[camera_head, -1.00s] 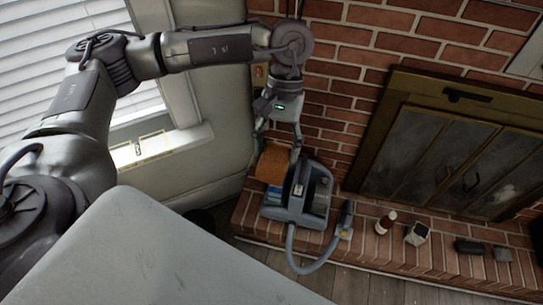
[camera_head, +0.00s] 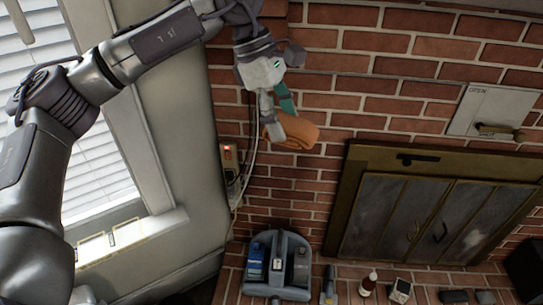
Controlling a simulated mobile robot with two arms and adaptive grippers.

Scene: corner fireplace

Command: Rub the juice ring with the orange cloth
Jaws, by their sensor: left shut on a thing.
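The folded orange cloth (camera_head: 300,133) hangs in the air in front of the brick wall, clear of the hearth. My left gripper (camera_head: 276,120) points down and is shut on the cloth's left part, with the fingers partly overlapping it. I cannot make out a juice ring anywhere in this view. My right gripper is not in view.
Fireplace doors (camera_head: 425,220) and a wall panel with a handle (camera_head: 485,108) are at right.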

